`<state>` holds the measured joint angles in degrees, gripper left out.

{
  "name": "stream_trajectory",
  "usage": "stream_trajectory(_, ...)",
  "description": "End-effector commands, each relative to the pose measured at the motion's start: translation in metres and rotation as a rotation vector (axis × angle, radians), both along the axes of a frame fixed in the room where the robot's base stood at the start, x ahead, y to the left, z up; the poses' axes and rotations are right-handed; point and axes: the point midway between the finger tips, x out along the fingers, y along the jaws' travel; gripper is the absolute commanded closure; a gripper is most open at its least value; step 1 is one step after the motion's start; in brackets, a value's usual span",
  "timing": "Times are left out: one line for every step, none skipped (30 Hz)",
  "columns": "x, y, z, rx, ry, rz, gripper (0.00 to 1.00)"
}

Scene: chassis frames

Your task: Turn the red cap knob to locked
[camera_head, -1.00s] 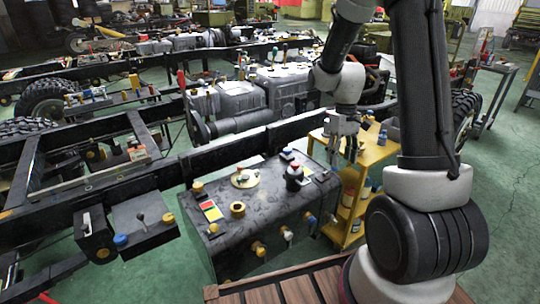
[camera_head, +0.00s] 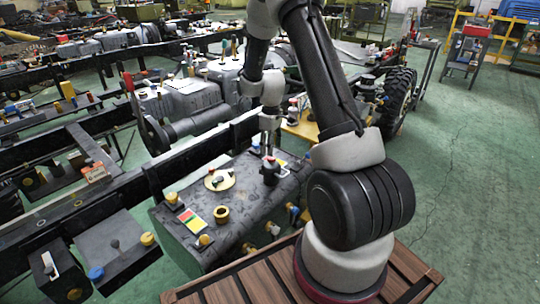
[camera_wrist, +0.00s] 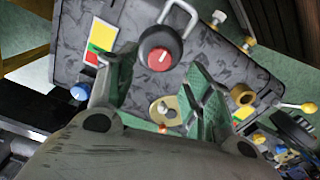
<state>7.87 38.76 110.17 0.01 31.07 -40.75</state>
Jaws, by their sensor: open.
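The red cap knob (camera_wrist: 160,58) is a dark round knob with a red centre and a white pointer mark. It stands on top of the grey metal tank (camera_head: 235,200), and it also shows in the head view (camera_head: 269,171). My gripper (camera_wrist: 160,74) is open, with its two fingers apart on either side of the knob in the wrist view. In the head view my gripper (camera_head: 270,142) hangs just above the knob. I cannot tell whether the fingers touch it. A pale U-shaped loop (camera_wrist: 180,12) sticks out beside the knob.
A round brass plate (camera_head: 220,180), a brass ring (camera_head: 221,214) and a red-yellow-green label (camera_head: 193,221) are on the tank. A second coloured label (camera_wrist: 102,36) lies near the knob.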

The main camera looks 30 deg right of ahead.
Motion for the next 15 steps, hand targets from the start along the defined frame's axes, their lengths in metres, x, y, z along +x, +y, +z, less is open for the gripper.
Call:
stream_trajectory(-0.001,0.000,-0.010,0.001,0.003,0.000,0.49)
stream_trajectory(-0.001,0.000,-0.015,0.001,0.003,0.000,0.49)
stream_trajectory(-0.001,0.000,-0.021,0.001,0.003,-0.001,0.49)
stream_trajectory(-0.001,0.000,-0.026,0.001,0.003,-0.001,0.49)
stream_trajectory(0.000,0.000,-0.030,0.000,0.001,-0.001,0.49)
stream_trajectory(0.000,0.000,-0.034,0.000,0.001,-0.001,0.49)
stream_trajectory(0.000,0.000,-0.037,0.000,0.001,-0.001,0.49)
stream_trajectory(0.000,0.000,-0.040,0.000,0.001,-0.001,0.49)
stream_trajectory(0.000,0.000,-0.042,0.000,0.000,-0.001,0.49)
stream_trajectory(0.000,0.000,-0.043,0.000,0.000,-0.001,0.49)
stream_trajectory(0.000,0.000,-0.044,0.000,0.000,-0.001,0.49)
stream_trajectory(0.000,0.000,-0.045,0.001,-0.001,-0.001,0.49)
stream_trajectory(0.000,0.000,-0.045,0.001,-0.001,-0.001,0.49)
stream_trajectory(0.000,0.000,-0.045,0.001,-0.001,-0.001,0.49)
stream_trajectory(0.000,0.000,-0.045,0.001,-0.001,-0.001,0.49)
